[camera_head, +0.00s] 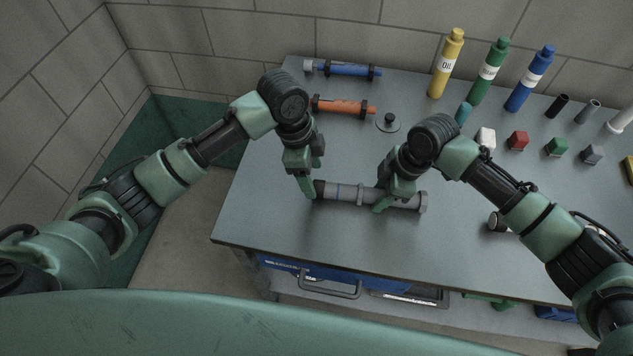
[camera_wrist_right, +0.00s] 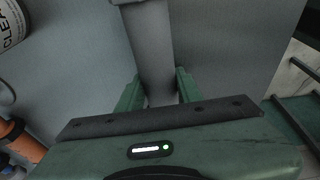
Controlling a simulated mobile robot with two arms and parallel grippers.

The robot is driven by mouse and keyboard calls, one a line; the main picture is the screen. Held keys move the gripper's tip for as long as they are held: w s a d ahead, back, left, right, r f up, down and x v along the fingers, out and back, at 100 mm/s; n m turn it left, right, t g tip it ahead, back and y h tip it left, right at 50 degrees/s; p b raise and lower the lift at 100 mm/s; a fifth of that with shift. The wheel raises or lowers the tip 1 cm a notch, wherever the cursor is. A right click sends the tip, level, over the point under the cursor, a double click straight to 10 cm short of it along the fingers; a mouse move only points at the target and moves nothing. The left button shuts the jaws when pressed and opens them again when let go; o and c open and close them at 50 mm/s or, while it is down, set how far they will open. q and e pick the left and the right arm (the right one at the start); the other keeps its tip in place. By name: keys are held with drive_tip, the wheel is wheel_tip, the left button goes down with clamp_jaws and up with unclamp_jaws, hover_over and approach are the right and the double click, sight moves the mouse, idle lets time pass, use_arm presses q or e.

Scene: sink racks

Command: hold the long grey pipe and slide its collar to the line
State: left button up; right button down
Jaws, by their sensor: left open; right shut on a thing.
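The long grey pipe (camera_head: 352,193) lies level near the front of the table, with a dark left end, a thin blue line (camera_head: 338,191) around it near that end, and a wider flange (camera_head: 423,202) at the right end. My left gripper (camera_head: 312,192) is open at the pipe's dark left end. My right gripper (camera_head: 383,205) is shut on the pipe right of its middle. In the right wrist view the pipe (camera_wrist_right: 155,50) runs up from between the fingers (camera_wrist_right: 158,92). I cannot tell the collar apart from the pipe where the right gripper covers it.
Behind lie an orange pipe (camera_head: 345,106) and a blue pipe (camera_head: 348,70) in black holders. A small knobbed disc (camera_head: 388,124), yellow (camera_head: 446,65), green (camera_head: 488,74) and blue (camera_head: 529,80) bottles and several small blocks stand toward the back right. The table's front left is clear.

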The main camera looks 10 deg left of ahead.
sight(316, 184)
use_arm(q)
drive_tip(key=shift+d+f, duration=0.2)
drive_tip(key=shift+f, duration=0.75)
drive_tip(key=shift+d+f, duration=0.2)
drive_tip(key=shift+f, duration=0.75)
drive_tip(key=shift+d+f, duration=0.2)
drive_tip(key=shift+f, duration=0.75)
drive_tip(key=c, duration=1.2)
